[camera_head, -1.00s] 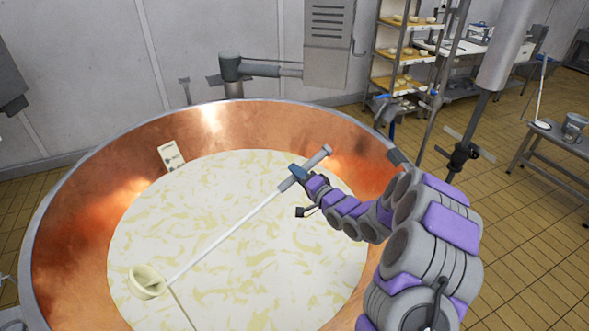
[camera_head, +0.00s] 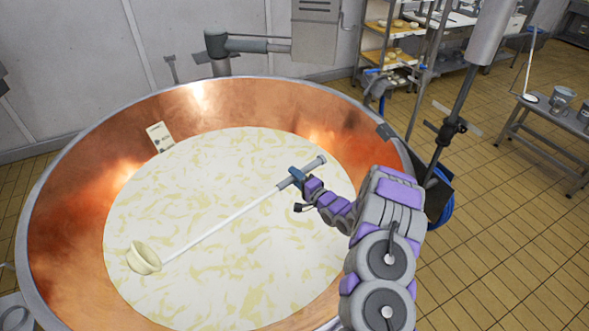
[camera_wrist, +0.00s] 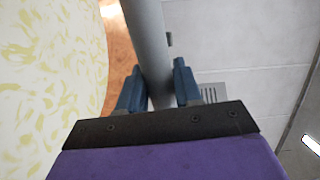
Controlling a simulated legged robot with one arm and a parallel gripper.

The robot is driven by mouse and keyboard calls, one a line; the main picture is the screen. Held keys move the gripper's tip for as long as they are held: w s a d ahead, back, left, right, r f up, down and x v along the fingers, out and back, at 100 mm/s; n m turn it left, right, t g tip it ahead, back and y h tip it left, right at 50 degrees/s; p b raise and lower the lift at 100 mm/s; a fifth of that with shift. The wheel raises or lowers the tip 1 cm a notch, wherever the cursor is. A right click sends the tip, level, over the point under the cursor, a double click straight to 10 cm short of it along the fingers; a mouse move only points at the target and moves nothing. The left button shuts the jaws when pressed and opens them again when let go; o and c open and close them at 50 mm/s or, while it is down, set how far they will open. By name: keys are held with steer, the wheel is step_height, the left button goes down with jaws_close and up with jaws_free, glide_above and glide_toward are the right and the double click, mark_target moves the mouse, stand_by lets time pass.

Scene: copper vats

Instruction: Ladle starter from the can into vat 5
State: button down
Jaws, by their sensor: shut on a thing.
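The large copper vat (camera_head: 85,215) is filled with pale, yellow-streaked liquid (camera_head: 225,220). My gripper (camera_head: 297,178) is over the right part of the vat. In the wrist view my gripper (camera_wrist: 158,88) is shut on the grey handle (camera_wrist: 147,30) of the ladle. The ladle's white shaft (camera_head: 215,225) slants down to the left, and its cream bowl (camera_head: 143,257) is over the left part of the liquid. The bowl is tilted; I cannot tell what is in it, or whether it touches the liquid. No vat number is readable. I cannot make out the starter can for certain.
A white card (camera_head: 160,137) sits at the vat's back inner wall. A grey post (camera_head: 462,100) stands right of the vat. A bench (camera_head: 545,140) with a metal pot (camera_head: 562,99) is at the far right.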

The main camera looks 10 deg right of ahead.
step_height(320, 180, down, 21)
steer(key=s+a+m+b, duration=0.1)
steer(key=a+m+b, duration=0.1)
steer(key=m+b, duration=0.3)
steer(key=b, duration=0.3)
steer(key=shift+s+a, duration=0.15)
steer(key=shift+f, duration=0.1)
stand_by(0.6)
